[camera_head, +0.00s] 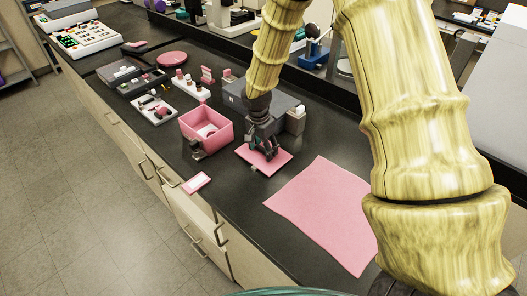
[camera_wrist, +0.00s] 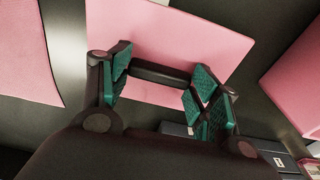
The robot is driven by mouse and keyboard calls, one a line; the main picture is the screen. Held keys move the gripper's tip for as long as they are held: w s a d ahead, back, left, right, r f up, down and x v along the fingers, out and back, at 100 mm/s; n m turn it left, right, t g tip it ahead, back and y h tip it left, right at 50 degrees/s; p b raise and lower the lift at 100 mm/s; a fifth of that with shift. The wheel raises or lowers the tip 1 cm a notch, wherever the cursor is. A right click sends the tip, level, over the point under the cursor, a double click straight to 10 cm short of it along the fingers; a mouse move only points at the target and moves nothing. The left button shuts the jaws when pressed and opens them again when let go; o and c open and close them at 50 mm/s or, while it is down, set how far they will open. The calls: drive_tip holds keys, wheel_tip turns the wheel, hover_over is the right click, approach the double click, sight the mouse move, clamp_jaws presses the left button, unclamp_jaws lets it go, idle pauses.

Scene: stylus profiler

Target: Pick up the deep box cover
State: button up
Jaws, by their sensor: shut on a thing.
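The deep box cover (camera_head: 279,163) is a flat pink plate at the middle of the bench in the head view, right of the open pink box (camera_head: 206,132). My gripper (camera_head: 266,152) points down at the cover's middle and is shut on it. In the wrist view the cover (camera_wrist: 180,35) fills the top centre, with a dark bar crossing between the green-padded fingers of my gripper (camera_wrist: 158,85). The exact grip contact is partly hidden. I cannot tell whether the cover touches the bench or is slightly above it.
A pink mat (camera_head: 325,210) lies right of the cover. A grey instrument (camera_head: 290,110) stands close behind my gripper. A small pink-and-white card (camera_head: 196,183) lies near the front edge. Trays with small items (camera_head: 155,108) stand farther left.

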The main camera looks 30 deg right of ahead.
sight(263, 150)
drive_tip(key=shift+r+b, duration=0.6)
drive_tip(key=shift+r, duration=0.25)
drive_tip(key=shift+s+a+r+b, duration=0.15)
drive_tip(key=shift+r+b, duration=0.15)
drive_tip(key=shift+r, duration=0.15)
drive_tip(key=shift+s+a+r+b, duration=0.15)
drive_tip(key=shift+r+b, duration=0.1)
drive_tip(key=shift+r, duration=0.15)
drive_tip(key=s+a+b, duration=0.1)
drive_tip(key=s+a, duration=0.2)
drive_tip(key=a, duration=0.1)
drive_tip(key=s+a+r+b, duration=0.1)
drive_tip(key=s+a, duration=0.2)
drive_tip(key=a, duration=0.1)
drive_tip(key=s+a+b, duration=0.2)
drive_tip(key=s+a, duration=0.1)
drive_tip(key=a, duration=0.1)
drive_tip(key=shift+s+r, duration=0.1)
drive_tip(key=shift+r, duration=0.2)
